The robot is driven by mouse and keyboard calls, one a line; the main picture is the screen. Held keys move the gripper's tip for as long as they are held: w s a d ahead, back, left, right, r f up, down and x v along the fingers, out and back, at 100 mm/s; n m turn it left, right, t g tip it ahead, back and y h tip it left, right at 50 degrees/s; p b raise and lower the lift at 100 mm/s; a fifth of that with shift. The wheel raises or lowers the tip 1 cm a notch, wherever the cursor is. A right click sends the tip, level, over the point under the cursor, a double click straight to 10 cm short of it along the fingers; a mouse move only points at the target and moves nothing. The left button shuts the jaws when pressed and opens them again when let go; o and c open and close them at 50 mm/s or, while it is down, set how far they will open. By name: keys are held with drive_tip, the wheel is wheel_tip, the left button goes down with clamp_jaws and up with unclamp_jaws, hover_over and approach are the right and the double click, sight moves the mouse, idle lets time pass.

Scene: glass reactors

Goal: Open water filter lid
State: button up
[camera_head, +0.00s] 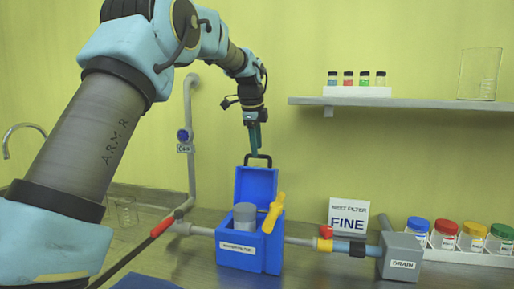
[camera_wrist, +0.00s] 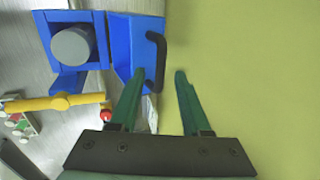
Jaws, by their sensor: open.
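The blue water filter box (camera_head: 240,262) stands on the bench; the wrist view also shows it (camera_wrist: 50,30). Its blue lid (camera_head: 250,185) stands upright at the back, so the box is open and a grey cylinder (camera_head: 244,213) shows inside. The black lid handle (camera_head: 259,157) is at the lid's top edge. My gripper (camera_head: 255,141) points down just above the handle. In the wrist view the handle (camera_wrist: 161,60) appears between the two green fingertips (camera_wrist: 160,76), which are apart. I cannot tell whether a finger touches it.
A yellow valve lever (camera_head: 275,210) is at the box's right front. Pipes run to both sides, with a red lever (camera_head: 164,225) at left and a grey drain block (camera_head: 401,256) at right. A "FINE" sign (camera_head: 347,221) and several lidded jars stand at right. A shelf (camera_head: 400,101) is above.

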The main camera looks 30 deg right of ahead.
drive_tip(key=shift+x, duration=1)
clamp_jaws()
idle(0.8)
